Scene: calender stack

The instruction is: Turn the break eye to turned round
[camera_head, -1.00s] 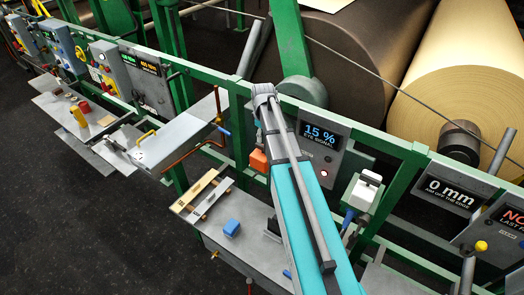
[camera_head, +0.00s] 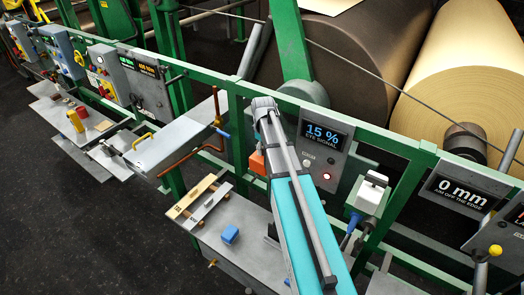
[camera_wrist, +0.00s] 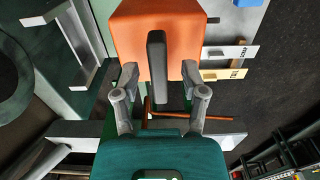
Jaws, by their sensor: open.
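The orange block (camera_head: 257,162), which I take to be the break eye, sits on the green frame, partly hidden behind my arm in the head view. In the wrist view the orange block (camera_wrist: 130,30) fills the top middle, with an upright dark grey bar (camera_wrist: 157,65) on its near face. My gripper (camera_wrist: 159,78) is open, with one finger on each side of the bar. Gaps show between the fingers and the bar. In the head view the gripper's fingers are hidden.
A grey bench (camera_head: 215,238) below holds labelled strips (camera_head: 200,200) and a blue block (camera_head: 230,233). A copper-coloured pipe (camera_head: 216,120) stands left of the orange block. A white-topped device (camera_head: 372,190) is right of my arm. Large rolls (camera_head: 455,75) lie behind the green rail.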

